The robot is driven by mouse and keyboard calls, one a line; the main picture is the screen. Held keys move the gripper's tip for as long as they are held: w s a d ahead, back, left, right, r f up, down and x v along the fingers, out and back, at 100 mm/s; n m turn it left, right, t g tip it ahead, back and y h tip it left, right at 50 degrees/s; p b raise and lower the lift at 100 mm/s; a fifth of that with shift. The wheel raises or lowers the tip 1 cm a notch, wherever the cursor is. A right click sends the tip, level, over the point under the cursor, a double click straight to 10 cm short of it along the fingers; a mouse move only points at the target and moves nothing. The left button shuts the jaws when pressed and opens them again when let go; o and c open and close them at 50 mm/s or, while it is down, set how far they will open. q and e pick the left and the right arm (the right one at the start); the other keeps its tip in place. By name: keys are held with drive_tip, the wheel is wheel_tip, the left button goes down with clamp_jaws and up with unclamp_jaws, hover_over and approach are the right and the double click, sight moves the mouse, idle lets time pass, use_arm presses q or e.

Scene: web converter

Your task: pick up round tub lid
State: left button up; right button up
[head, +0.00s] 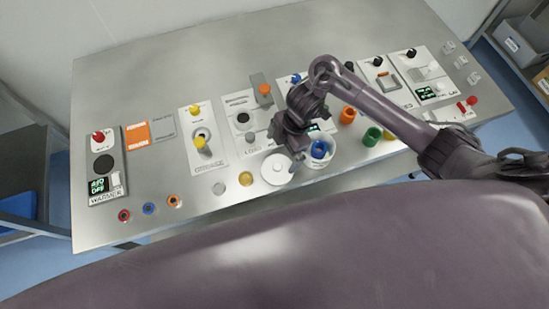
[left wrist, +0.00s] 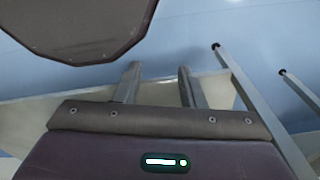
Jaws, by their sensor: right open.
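The round tub lid (head: 276,170) is a white disc with a small knob, lying flat on the metal table near its front edge. An open white tub (head: 322,154) with a blue ring-shaped piece in it stands just right of the lid. My right gripper (head: 295,160) points down over the right edge of the lid, open; whether it touches the lid I cannot tell. It hides part of the table behind it. My left gripper (left wrist: 158,85) shows in the left wrist view, its two fingers apart with nothing between them, away from the tabletop.
The metal table (head: 230,205) carries several panels with knobs and switches. A yellow disc (head: 246,178) lies left of the lid. Green (head: 372,137) and orange (head: 348,115) rings stand right of the tub. Small coloured rings (head: 149,208) lie at the front left.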

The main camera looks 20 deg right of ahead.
sight(279, 165)
drive_tip(key=shift+s+a+f+b, duration=0.1)
drive_tip(key=shift+s+f+b, duration=0.15)
drive_tip(key=shift+f, duration=0.25)
drive_tip(key=shift+s+a+f+b, duration=0.1)
drive_tip(key=shift+f+b, duration=0.1)
drive_tip(key=shift+f, duration=0.3)
drive_tip(key=shift+s+a+f, duration=0.1)
drive_tip(key=shift+s+f, duration=0.15)
drive_tip(key=x, duration=0.4)
drive_tip(key=shift+f+p, duration=0.25)
drive_tip(key=shift+p, duration=0.15)
drive_tip(key=shift+f, duration=0.2)
use_arm(q)
drive_tip(key=shift+s+d+f, duration=0.15)
drive_tip(key=shift+s+d, duration=0.15)
use_arm(e)
drive_tip(key=c, duration=0.7)
